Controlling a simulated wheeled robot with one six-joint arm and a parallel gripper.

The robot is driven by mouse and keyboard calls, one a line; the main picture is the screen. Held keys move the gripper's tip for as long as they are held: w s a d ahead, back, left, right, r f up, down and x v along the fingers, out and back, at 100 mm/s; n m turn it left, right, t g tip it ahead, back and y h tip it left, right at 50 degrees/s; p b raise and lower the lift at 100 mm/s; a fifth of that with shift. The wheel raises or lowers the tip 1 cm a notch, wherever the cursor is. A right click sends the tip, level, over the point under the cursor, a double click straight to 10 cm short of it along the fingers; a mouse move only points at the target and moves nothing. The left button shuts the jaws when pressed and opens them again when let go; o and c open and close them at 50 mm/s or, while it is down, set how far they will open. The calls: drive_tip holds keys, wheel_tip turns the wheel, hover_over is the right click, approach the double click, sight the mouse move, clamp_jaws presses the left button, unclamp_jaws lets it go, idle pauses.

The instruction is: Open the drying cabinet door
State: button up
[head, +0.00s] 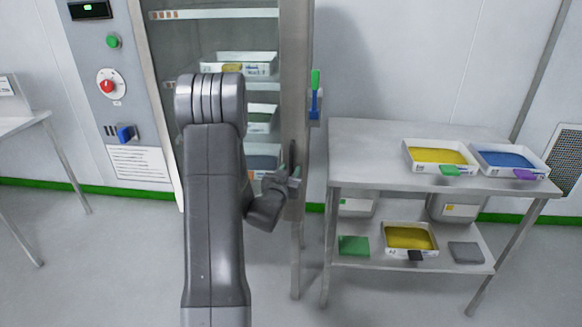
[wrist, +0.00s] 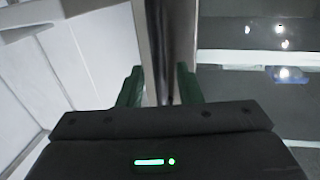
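The drying cabinet (head: 165,60) stands at centre left with trays on its shelves. Its door has a pale metal frame (head: 296,60) along the right side, and I see no clear gap at that edge. A dark upright handle (head: 292,152) is on this frame. My gripper (head: 289,178) is at the lower part of the handle, partly hidden by my arm in the head view. In the wrist view, the green fingers of my gripper (wrist: 158,88) are spread apart. The dark handle bar (wrist: 157,45) runs between them, with no clear contact on either side.
A steel table (head: 370,150) stands close to the right of the cabinet, with yellow (head: 437,156) and blue (head: 507,160) trays on top and more items on its lower shelf. A control panel (head: 110,80) with a red knob is at left. Floor in front is clear.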

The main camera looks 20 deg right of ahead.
drive_tip(key=shift+x, duration=0.8)
drive_tip(key=shift+c, duration=0.4)
clamp_jaws()
